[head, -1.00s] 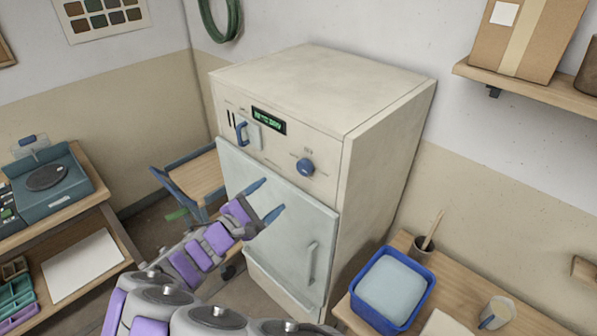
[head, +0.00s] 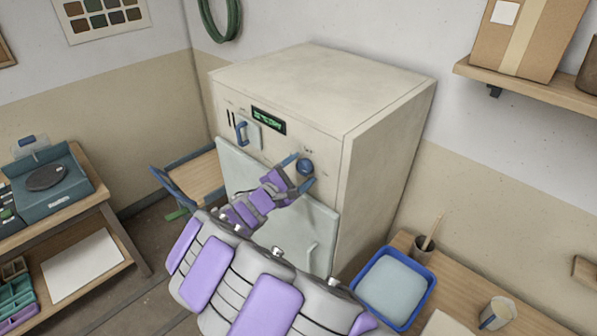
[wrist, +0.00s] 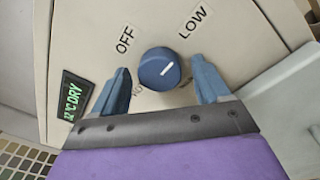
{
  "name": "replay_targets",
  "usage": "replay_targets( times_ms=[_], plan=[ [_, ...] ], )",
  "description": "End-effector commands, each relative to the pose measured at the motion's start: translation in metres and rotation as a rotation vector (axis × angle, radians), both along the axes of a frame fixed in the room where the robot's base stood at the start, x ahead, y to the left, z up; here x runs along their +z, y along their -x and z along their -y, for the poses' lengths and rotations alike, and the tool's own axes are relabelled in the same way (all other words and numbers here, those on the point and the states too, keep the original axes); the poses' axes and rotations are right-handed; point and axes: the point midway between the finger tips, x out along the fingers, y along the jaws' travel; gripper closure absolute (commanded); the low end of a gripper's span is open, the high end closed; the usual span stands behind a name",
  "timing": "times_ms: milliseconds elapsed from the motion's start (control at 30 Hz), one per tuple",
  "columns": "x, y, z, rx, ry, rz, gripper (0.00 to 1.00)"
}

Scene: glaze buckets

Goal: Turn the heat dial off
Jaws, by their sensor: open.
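The blue round heat dial (head: 305,166) is on the upper right of the cream cabinet's front (head: 349,155). In the wrist view the dial (wrist: 154,79) has a white mark pointing up and right, on the side of the printed LOW rather than OFF. Other lettering below the dial is partly hidden. My gripper (head: 300,171) is open, its blue fingers on either side of the dial. In the wrist view the gripper (wrist: 162,75) shows gaps between each finger and the dial, wider on the right.
A lit green display (head: 268,120) and a blue handle (head: 241,131) sit left of the dial. The pale door (head: 245,180) is closed below.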

Motion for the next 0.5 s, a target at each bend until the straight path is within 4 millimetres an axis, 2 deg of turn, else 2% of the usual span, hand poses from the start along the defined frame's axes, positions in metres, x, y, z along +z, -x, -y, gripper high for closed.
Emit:
replay_targets(
  times_ms=[133, 500],
  plan=[
    [0.0001, 0.0001, 0.0, 0.0, 0.0, 0.0, 0.25],
    [0.0002, 0.0003, 0.0002, -0.001, 0.0, 0.001, 0.61]
  ],
)
